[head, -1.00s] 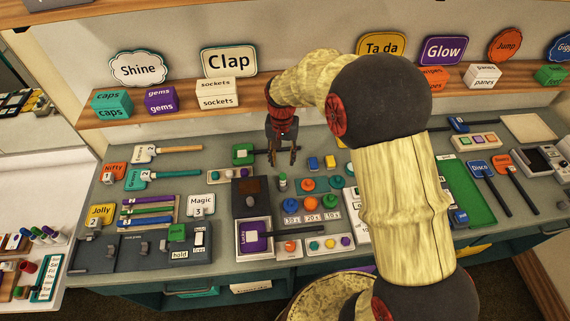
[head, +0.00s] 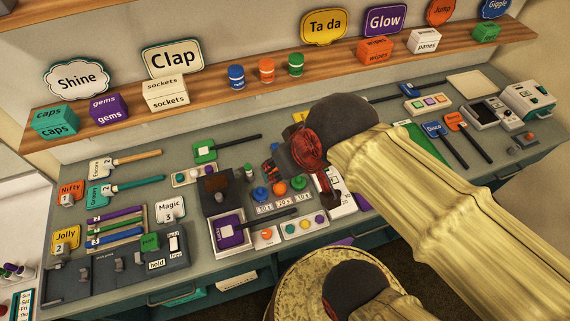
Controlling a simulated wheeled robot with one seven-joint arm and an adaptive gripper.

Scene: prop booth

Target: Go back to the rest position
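My arm (head: 440,180) reaches in from the lower right of the head view, with its pale yellow sleeves and dark joints. Its red and black wrist (head: 310,148) is over the middle of the counter. My gripper (head: 274,165) is just left of the wrist, small and seen end-on against the clutter, above the row of coloured knobs. Its fingers cannot be made out clearly, and I cannot tell whether they are apart. No held object is discernible.
The grey counter (head: 215,262) is crowded with signs, paddles and a purple-labelled box (head: 231,232). The shelf (head: 215,100) behind holds labelled boxes, signs and three small jars (head: 266,71). A white machine (head: 528,97) stands at far right.

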